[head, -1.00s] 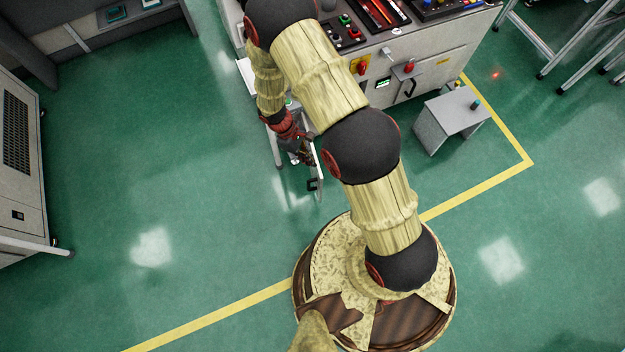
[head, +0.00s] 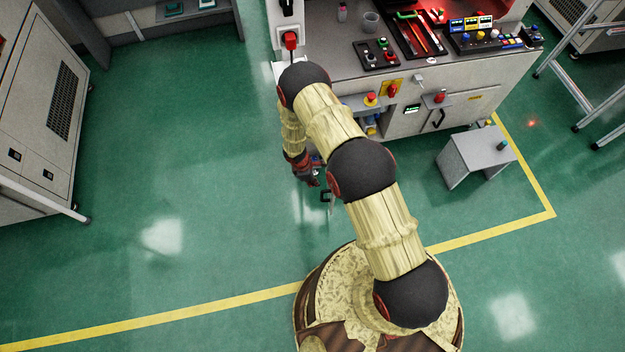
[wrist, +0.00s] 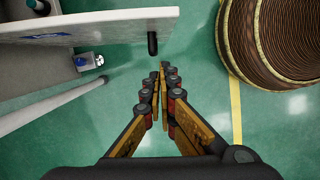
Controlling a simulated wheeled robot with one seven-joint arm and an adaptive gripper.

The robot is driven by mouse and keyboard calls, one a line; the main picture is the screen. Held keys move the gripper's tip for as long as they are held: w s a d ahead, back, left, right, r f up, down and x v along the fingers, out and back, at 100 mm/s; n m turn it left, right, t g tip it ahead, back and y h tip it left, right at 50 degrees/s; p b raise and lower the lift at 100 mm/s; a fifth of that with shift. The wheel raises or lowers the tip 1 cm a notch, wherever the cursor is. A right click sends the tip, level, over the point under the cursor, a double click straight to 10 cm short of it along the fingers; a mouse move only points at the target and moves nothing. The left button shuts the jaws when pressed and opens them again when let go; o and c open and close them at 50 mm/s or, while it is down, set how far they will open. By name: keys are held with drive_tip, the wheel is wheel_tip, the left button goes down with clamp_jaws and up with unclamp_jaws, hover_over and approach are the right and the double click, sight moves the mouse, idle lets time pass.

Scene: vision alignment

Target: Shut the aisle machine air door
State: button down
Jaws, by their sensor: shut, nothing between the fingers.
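The air door (wrist: 110,24) is a pale panel, seen nearly edge-on and standing open in the wrist view. A short black handle (wrist: 152,44) sticks out near its free end. In the head view, the black handle (head: 326,196) shows beside my arm, and most of the door is hidden. My gripper (wrist: 163,68) is shut and empty, with its fingertips just below and right of the handle; I cannot tell whether they touch the door. In the head view, my gripper (head: 314,180) hangs low at the machine's left front. The machine (head: 465,108) stands behind my arm.
A small grey stand (head: 478,158) is on the right, in front of the machine. A grey cabinet (head: 40,100) with a protruding rail stands at the left. Green floor (head: 180,190) is clear between them, crossed by a yellow line (head: 150,325).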

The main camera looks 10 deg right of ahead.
drive_tip(key=d+f+b, duration=0.1)
drive_tip(key=d+f, duration=0.3)
drive_tip(key=d, duration=0.1)
drive_tip(key=shift+s, duration=0.4)
